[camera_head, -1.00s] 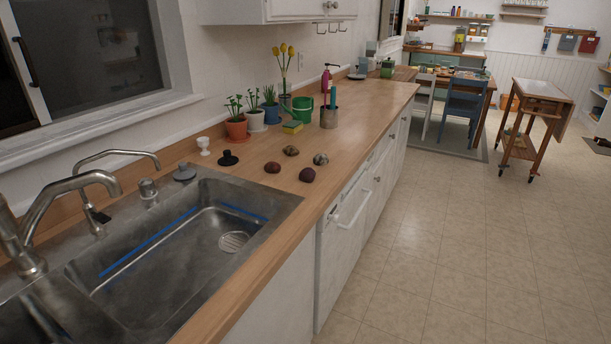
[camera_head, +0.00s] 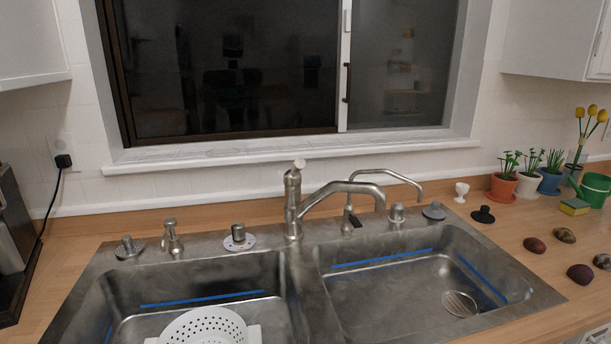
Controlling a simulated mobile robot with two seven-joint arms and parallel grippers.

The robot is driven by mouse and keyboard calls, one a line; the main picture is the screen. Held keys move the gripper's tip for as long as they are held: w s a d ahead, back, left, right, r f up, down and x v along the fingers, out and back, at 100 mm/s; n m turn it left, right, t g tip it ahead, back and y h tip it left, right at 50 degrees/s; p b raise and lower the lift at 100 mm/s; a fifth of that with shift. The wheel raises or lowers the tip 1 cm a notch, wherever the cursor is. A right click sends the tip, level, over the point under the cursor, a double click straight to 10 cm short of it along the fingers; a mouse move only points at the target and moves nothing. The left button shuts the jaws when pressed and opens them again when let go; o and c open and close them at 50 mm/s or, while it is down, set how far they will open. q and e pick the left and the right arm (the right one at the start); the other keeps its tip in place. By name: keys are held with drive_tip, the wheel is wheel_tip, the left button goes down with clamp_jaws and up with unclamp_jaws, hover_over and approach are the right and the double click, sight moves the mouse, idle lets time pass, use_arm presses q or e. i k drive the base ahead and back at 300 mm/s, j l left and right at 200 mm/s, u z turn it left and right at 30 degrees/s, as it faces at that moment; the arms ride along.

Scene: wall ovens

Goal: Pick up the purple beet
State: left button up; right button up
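A dark purple, roundish vegetable (camera_head: 580,273), which looks like the purple beet, lies on the wooden counter at the lower right, right of the sink. A reddish-brown lump (camera_head: 535,245) lies a little behind it to the left. A brownish, mottled lump (camera_head: 565,235) lies farther back, and another (camera_head: 602,262) is partly cut off by the right edge of the view. Neither of my grippers shows in the head view, so none is seen near the beet.
The double metal sink (camera_head: 300,270) with its tall faucet (camera_head: 293,205) fills the middle. A white colander (camera_head: 205,328) sits in the left basin. Potted plants (camera_head: 503,185), a sponge (camera_head: 574,207) and a green watering can (camera_head: 594,190) stand behind the vegetables.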

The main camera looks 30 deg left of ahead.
sight(582, 274)
drive_tip(key=i+l+u, duration=0.15)
drive_tip(key=l+u, duration=0.35)
drive_tip(key=i+l+u, duration=0.1)
drive_tip(key=l+u, duration=0.25)
drive_tip(key=u, duration=0.15)
